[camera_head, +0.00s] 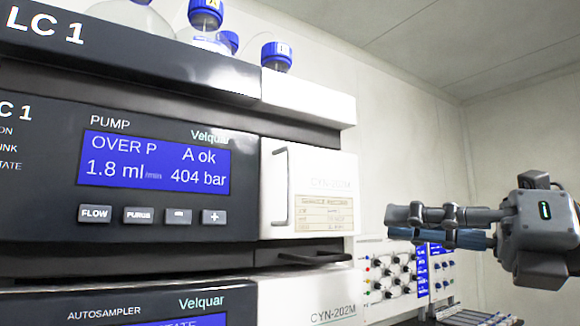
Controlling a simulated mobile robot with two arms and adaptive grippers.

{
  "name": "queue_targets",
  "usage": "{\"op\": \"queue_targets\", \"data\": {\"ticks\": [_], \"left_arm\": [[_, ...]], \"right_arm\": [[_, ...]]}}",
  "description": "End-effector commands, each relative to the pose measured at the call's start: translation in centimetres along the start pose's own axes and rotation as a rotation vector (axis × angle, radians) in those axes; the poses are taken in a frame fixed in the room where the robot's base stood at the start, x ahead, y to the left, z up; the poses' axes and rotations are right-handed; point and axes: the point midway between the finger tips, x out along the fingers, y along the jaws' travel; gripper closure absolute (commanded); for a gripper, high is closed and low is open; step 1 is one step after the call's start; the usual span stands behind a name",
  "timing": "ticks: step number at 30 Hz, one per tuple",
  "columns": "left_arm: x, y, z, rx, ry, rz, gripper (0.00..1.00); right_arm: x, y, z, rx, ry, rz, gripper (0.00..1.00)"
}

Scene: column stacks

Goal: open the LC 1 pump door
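My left gripper is not in view.
The pump display (155,163) reads 404 bar, with buttons below. The autosampler module (120,308) sits beneath. Blue-capped bottles (276,57) stand on top. Behind, a panel with knobs (392,275) is low on the right. The air right of the stack, above the gripper, is clear.

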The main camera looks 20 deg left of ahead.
Motion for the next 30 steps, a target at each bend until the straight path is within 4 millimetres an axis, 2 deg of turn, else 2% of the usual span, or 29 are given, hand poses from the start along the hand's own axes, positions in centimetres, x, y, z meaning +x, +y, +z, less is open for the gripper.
{"op": "queue_targets", "data": {"ticks": [1, 3, 6, 9, 13, 17, 30], "left_arm": [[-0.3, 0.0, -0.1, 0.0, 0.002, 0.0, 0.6], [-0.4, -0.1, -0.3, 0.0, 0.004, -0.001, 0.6], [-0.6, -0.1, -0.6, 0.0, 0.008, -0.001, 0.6], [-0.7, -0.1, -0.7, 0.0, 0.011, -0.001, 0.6], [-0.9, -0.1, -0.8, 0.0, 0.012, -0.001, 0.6], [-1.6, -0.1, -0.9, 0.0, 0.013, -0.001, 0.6], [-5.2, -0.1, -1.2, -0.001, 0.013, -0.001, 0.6]], "right_arm": [[-0.1, 3.5, -0.2, -0.137, 0.028, -0.052, 0.86], [-0.4, 6.7, -0.7, -0.282, 0.048, -0.127, 0.86], [-1.0, 9.7, -1.2, -0.436, 0.05, -0.213, 0.86], [-1.4, 11.3, -1.4, -0.525, 0.042, -0.268, 0.86], [-1.3, 12.0, -1.4, -0.566, 0.036, -0.296, 0.86], [0.2, 11.7, -1.3, -0.567, 0.038, -0.296, 0.86], [8.8, 9.3, -0.7, -0.565, 0.038, -0.292, 0.86]]}}
